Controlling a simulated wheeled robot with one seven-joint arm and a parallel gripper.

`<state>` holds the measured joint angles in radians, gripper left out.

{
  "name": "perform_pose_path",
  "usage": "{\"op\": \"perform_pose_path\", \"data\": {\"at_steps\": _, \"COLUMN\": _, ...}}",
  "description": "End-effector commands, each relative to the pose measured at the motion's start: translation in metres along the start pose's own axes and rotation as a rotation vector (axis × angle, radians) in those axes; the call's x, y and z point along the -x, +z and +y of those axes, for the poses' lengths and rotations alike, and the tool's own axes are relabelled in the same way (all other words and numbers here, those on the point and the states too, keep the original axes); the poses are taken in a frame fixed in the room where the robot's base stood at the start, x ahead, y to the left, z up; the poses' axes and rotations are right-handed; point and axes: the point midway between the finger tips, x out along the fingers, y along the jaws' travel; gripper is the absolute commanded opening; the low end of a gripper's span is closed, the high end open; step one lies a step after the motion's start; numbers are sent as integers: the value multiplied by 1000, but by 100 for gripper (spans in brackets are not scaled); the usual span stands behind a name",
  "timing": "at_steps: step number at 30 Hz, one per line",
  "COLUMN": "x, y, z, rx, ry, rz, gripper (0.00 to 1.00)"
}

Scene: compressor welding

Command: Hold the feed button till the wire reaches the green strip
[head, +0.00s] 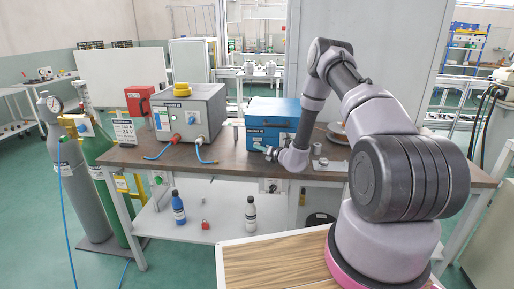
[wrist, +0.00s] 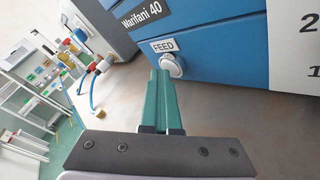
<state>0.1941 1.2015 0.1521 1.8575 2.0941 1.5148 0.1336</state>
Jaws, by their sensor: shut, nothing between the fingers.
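The blue feeder box (head: 275,111) stands on the dark workbench, and its blue front also fills the upper part of the wrist view (wrist: 220,50). A round white button (wrist: 174,65) sits on that front, under a label reading FEED. My gripper (wrist: 160,73) is shut with nothing between its green fingers. Its tips overlap the button's left edge in the picture; I cannot tell whether they press it. In the head view my gripper (head: 264,150) is at the box's lower front. I cannot make out the wire or the green strip.
A grey machine with a yellow top (head: 190,110) and hoses stands left of the box, with a red box (head: 139,101) beside it. Gas cylinders (head: 70,180) stand left of the bench (head: 225,170). Two bottles are on the lower shelf (head: 215,222).

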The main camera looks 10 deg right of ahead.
Motion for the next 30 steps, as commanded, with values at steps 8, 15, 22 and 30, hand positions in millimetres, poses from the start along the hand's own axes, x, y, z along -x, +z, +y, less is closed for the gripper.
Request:
{"op": "perform_pose_path", "data": {"at_steps": 8, "x": 0, "y": 1, "z": 0, "rx": 0, "ry": 0, "rz": -2, "gripper": 0}}
{"op": "perform_pose_path", "data": {"at_steps": 15, "x": 0, "y": 1, "z": 0, "rx": 0, "ry": 0, "rz": -1, "gripper": 0}}
{"op": "perform_pose_path", "data": {"at_steps": 22, "x": 2, "y": -1, "z": 1, "rx": 0, "ry": -1, "rz": -1, "gripper": 0}}
{"op": "perform_pose_path", "data": {"at_steps": 30, "x": 12, "y": -8, "z": 8, "rx": 0, "ry": -1, "rz": 0, "gripper": 0}}
